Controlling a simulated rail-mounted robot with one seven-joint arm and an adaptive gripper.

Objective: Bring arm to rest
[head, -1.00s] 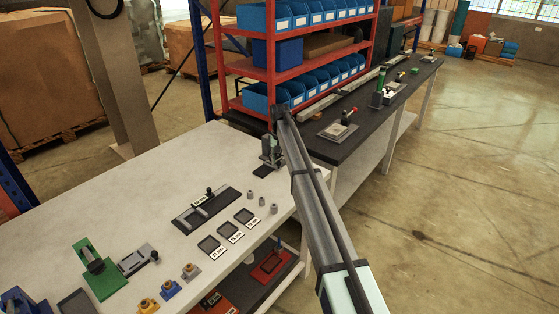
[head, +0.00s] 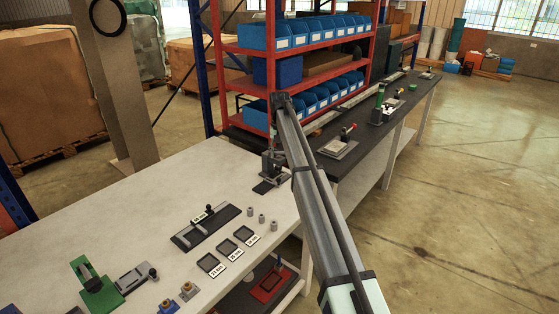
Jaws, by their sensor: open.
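My arm (head: 318,195) reaches from the lower right up toward the red shelf in the head view. It is a long grey link with a dark cable along it and a pale section at the bottom. Its visible far end is a dark cap in front of the shelf's lower bins. I see no gripper fingers, and whatever lies beyond the cap is hidden or out of view. Nothing is seen held by the arm. It passes in front of the right end of the white table (head: 120,205) and the near end of the dark bench.
A grey upright fixture (head: 272,165) stands on the white table, close to the arm in the picture. Small pegs, labelled trays and a green device (head: 97,290) lie nearer. The red shelf (head: 290,52) holds blue bins. The floor right of the dark bench (head: 350,165) is open.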

